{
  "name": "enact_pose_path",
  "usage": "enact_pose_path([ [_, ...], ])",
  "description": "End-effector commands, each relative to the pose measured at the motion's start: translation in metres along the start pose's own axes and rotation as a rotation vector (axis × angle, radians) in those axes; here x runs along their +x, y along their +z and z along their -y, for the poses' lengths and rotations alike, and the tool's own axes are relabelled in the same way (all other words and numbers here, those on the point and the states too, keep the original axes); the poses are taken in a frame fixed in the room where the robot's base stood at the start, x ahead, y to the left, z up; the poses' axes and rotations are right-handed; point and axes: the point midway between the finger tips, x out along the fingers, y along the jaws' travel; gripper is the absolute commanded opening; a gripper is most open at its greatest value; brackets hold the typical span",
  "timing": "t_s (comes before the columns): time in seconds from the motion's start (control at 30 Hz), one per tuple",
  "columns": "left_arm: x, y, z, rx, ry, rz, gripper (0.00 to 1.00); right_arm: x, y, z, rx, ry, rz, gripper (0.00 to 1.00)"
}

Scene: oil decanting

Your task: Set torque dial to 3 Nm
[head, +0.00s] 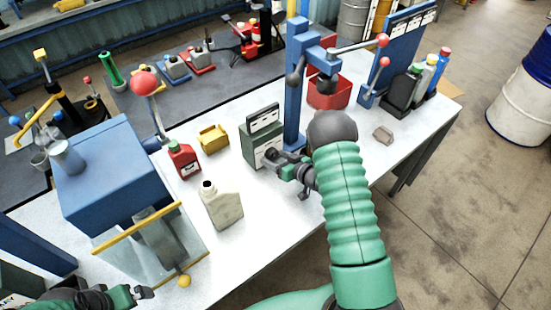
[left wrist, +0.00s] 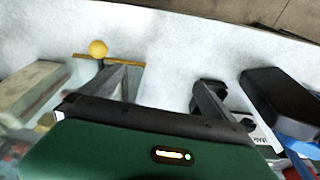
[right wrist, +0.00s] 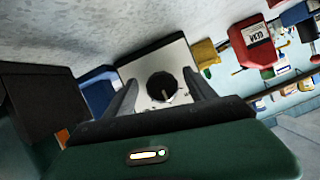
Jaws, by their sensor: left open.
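The torque dial (right wrist: 161,87) is a round black knob on the pale face of a dark green box (head: 262,132), which stands mid-table. The scale around the dial is too small to read. My right gripper (head: 272,158) is in front of the box face. In the right wrist view its two fingers are apart, with the dial showing between them; I cannot tell whether either touches it. My left gripper (head: 146,293) is open and empty at the lower left, and its spread fingers show in the left wrist view (left wrist: 160,88).
Left of the box are a yellow bin (head: 213,138), a red can (head: 184,160) and a beige jug (head: 222,206). A blue machine (head: 115,170) with a yellow bar stands at left. A blue press (head: 296,80) and red bin (head: 330,92) are behind. The table front is clear.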

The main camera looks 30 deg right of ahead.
Motion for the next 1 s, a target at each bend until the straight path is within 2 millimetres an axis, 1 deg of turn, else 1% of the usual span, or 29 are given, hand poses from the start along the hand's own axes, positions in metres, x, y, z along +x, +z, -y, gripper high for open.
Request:
enact_pose_path([
  [0.17,0.0,0.0,0.0,0.0,0.0,0.0,1.0,-0.001,-0.002,0.0,-0.001,0.001,-0.004,0.65],
  [0.27,0.001,0.0,0.0,0.0,0.0,0.0,1.0,-0.01,-0.002,-0.001,-0.001,0.002,-0.005,0.65],
  [0.37,0.004,0.001,0.0,0.0,0.0,0.0,1.0,-0.029,-0.002,-0.002,0.002,0.004,-0.005,0.65],
  [0.6,0.011,0.003,0.0,0.0,0.0,0.0,1.0,-0.101,0.0,-0.003,0.002,0.006,-0.004,0.65],
  [0.7,0.014,0.003,0.0,0.0,0.0,0.0,1.0,-0.128,0.0,-0.003,0.002,0.005,-0.004,0.65],
  [0.83,0.015,0.004,0.0,0.0,0.0,0.0,1.0,-0.153,0.001,-0.003,0.001,0.003,-0.002,0.65],
  [0.9,0.015,0.004,0.0,0.0,0.0,0.0,1.0,-0.161,0.0,-0.003,0.001,0.002,-0.002,0.65],
  [1.0,0.015,0.004,0.0,0.0,0.0,0.0,1.0,-0.166,0.001,-0.002,0.002,0.001,0.0,0.65],
])
